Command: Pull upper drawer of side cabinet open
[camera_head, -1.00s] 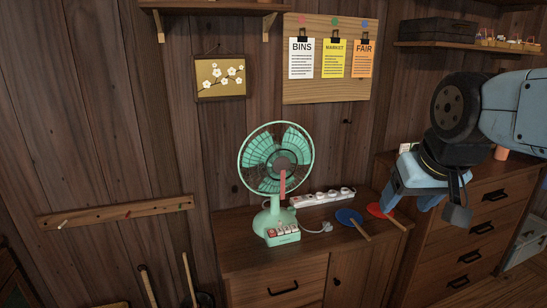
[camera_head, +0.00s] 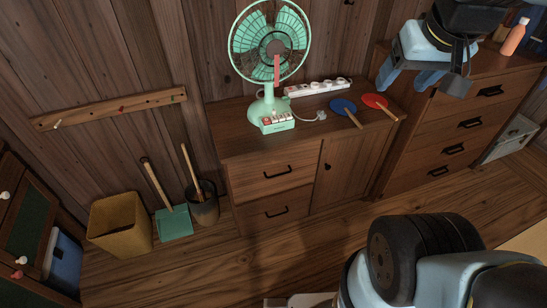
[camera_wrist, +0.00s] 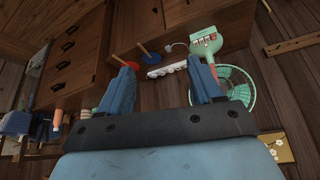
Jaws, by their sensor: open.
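The side cabinet (camera_head: 225,148) is low, brown and wooden, with two drawers on its left and a door on its right. Its upper drawer (camera_head: 250,182) is closed, with a black bar handle (camera_head: 277,172) on its front. My gripper (camera_head: 408,82), with blue fingers, is open and empty. In the head view it appears to the right of and above the drawer handle, well apart from it, near the cabinet's right end. In the wrist view my gripper (camera_wrist: 161,62) has its fingers spread. I cannot make out the upper drawer's handle there.
A green fan (camera_head: 268,100), a white power strip (camera_head: 318,87), a blue paddle (camera_head: 343,106) and a red paddle (camera_head: 375,101) are on the cabinet top. A taller chest (camera_head: 440,135) stands to the right. A bin (camera_head: 120,225) and bucket (camera_head: 203,205) stand left. Floor before the drawers is clear.

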